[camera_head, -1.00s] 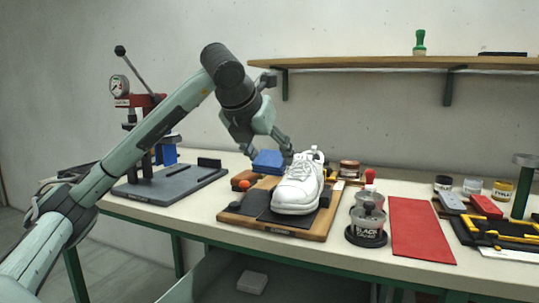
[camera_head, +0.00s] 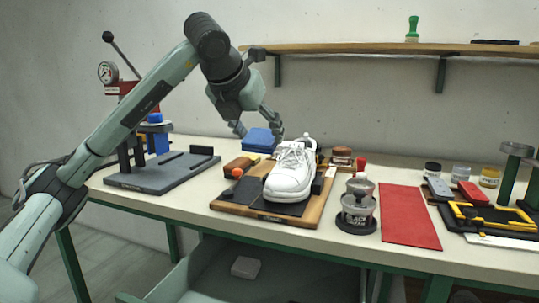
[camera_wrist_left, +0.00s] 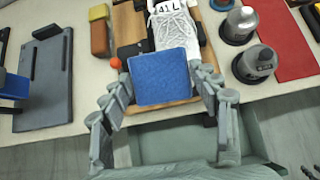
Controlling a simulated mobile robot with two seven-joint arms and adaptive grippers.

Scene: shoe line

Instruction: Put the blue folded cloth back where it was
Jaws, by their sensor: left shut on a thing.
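The blue folded cloth (camera_head: 259,138) is held between the fingers of my left gripper (camera_head: 257,130), behind and left of the white shoe (camera_head: 291,174) in the head view. In the left wrist view the cloth (camera_wrist_left: 160,77) lies flat between the two fingers of my left gripper (camera_wrist_left: 162,88) and covers part of the shoe (camera_wrist_left: 174,27). The cloth appears raised above the bench. The shoe rests on a wooden board (camera_head: 300,219). My right gripper is not in view.
A brown block (camera_head: 238,165) and an orange ball (camera_head: 237,172) are left of the shoe. A press with a grey base (camera_head: 165,174) stands further left. Black polish jars (camera_head: 357,207) and a red mat (camera_head: 410,215) are to the right. A shelf (camera_head: 390,49) hangs behind.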

